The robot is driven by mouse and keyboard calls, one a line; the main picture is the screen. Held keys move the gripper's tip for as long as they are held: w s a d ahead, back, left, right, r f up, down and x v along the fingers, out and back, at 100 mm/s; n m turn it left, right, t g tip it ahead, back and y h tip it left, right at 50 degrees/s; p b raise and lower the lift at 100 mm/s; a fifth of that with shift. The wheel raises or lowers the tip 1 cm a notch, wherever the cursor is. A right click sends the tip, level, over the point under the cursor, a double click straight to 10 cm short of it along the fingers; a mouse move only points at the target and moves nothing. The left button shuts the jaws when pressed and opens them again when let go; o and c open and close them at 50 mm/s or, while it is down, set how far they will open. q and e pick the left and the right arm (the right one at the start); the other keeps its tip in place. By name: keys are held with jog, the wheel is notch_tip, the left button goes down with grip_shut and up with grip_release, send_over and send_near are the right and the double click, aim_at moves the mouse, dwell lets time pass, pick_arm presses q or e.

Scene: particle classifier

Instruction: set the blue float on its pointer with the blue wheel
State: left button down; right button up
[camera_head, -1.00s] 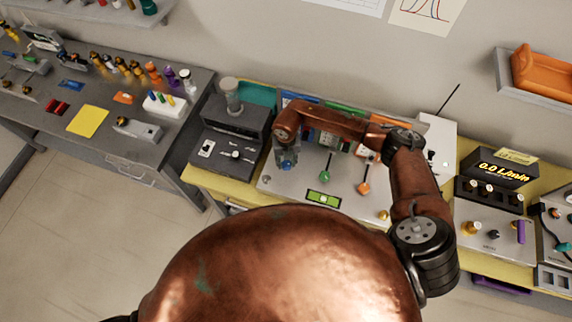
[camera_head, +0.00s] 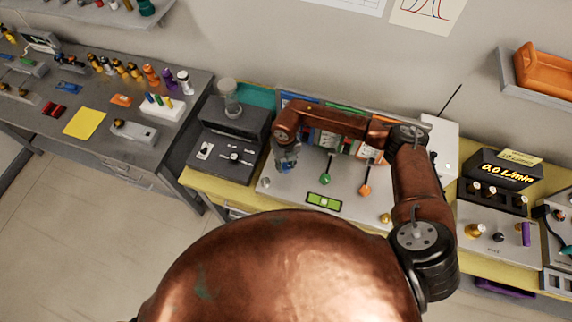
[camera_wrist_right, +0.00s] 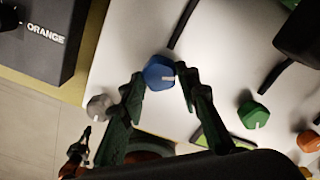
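The blue wheel (camera_wrist_right: 159,73) is a faceted knob with a white mark, on the pale sloping panel (camera_head: 290,188). My right gripper (camera_wrist_right: 160,77) is open, with one dark finger on either side of the near part of the blue wheel; I cannot tell whether they touch it. In the head view my right gripper (camera_head: 287,160) hangs over the panel's left part and largely hides that wheel. The columns at the back are partly behind my arm, and I cannot make out the blue float or its pointer.
The green wheel (camera_wrist_right: 253,115) and orange wheel (camera_wrist_right: 308,141) sit to the right on the panel. A grey knob (camera_wrist_right: 99,107) is at the left. A dark box labelled ORANGE (camera_wrist_right: 45,35) stands beside the panel. A flow readout (camera_head: 502,168) is at the right.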

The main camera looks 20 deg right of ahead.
aim_at(286, 166)
jog(key=o, duration=0.5)
jog(key=shift+w, duration=0.3)
jog(key=shift+s, duration=0.15)
notch_tip(286, 166, up, 12)
